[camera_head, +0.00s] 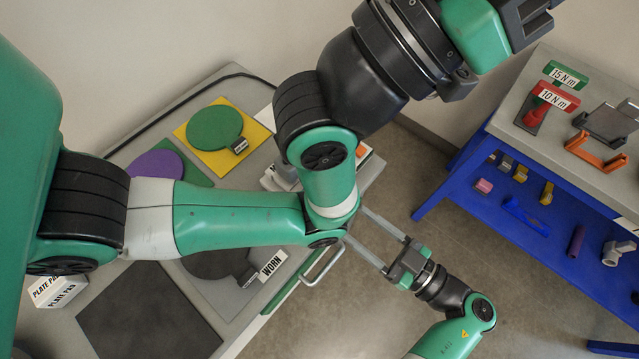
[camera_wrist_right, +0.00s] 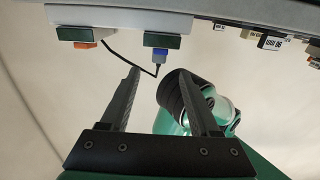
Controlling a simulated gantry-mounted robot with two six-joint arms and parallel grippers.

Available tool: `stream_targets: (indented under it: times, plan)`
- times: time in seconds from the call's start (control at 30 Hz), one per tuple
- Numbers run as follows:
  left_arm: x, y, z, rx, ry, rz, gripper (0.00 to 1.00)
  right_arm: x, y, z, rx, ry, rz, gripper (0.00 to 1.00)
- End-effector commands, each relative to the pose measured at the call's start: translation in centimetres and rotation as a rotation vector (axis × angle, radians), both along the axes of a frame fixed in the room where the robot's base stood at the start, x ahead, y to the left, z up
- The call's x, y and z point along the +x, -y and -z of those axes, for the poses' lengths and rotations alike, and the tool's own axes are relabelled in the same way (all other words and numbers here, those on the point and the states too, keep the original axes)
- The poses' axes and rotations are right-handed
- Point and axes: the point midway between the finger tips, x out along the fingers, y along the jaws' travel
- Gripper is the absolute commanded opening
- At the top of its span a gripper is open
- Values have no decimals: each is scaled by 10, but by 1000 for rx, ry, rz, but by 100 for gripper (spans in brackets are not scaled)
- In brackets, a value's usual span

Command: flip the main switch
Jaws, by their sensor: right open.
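I cannot make out a main switch in either view. The grey cart (camera_head: 265,300) stands at the left in the head view, partly hidden behind my left arm. My right gripper (camera_head: 357,226) is open, its two fingers reaching toward the cart's right edge, near a bent metal handle (camera_head: 322,268). In the right wrist view the same gripper (camera_wrist_right: 160,72) is open and empty. Beyond it are a green block with a blue plug (camera_wrist_right: 158,52) and a green block with an orange part (camera_wrist_right: 78,36). My left arm's end is at the upper right of the head view; its fingers are cut off.
On the cart lie a green disc on a yellow plate (camera_head: 243,152), a purple disc (camera_head: 148,166), a dark plate (camera_head: 148,315) and a "WORN" label (camera_head: 272,266). A blue-framed bench (camera_head: 440,200) with tools stands at the right. Bare floor lies between them.

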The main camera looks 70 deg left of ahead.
Motion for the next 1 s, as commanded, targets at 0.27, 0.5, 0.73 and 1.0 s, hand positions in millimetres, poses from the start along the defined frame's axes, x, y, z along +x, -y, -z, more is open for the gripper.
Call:
stream_targets:
  times: [0.27,0.5,0.73,1.0]
  plan:
    - [0,0,-15,0,0,0,50,-36,-50,-2,1,-1,-6,62]
    - [0,0,-14,0,0,0,50,-56,-81,0,1,-1,-3,62]
    - [0,0,-14,0,0,0,50,-58,-86,0,1,-1,0,62]
    - [0,0,-14,0,0,0,50,-58,-86,0,1,-1,0,32]
